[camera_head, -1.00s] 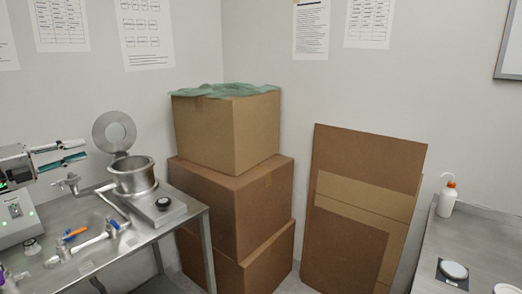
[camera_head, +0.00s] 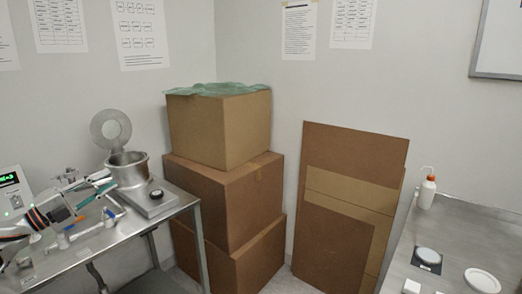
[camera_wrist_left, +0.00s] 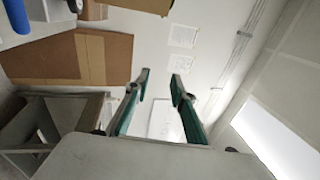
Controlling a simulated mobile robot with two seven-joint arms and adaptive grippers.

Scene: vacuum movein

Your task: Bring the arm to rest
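My left gripper (camera_head: 98,192) is at the left of the head view, over the steel table and in front of the metal pot. Its teal-lined fingers point right. In the left wrist view, the two fingers of the left gripper (camera_wrist_left: 160,76) stand apart with nothing between them. My right gripper is in neither view.
The steel table (camera_head: 176,207) carries a metal pot (camera_head: 128,172) with a raised round lid, and several small fittings. Stacked cardboard boxes (camera_head: 225,195) and leaning cardboard sheets (camera_head: 335,235) stand by the wall. A second table (camera_head: 460,235) at right holds a squeeze bottle (camera_head: 427,192).

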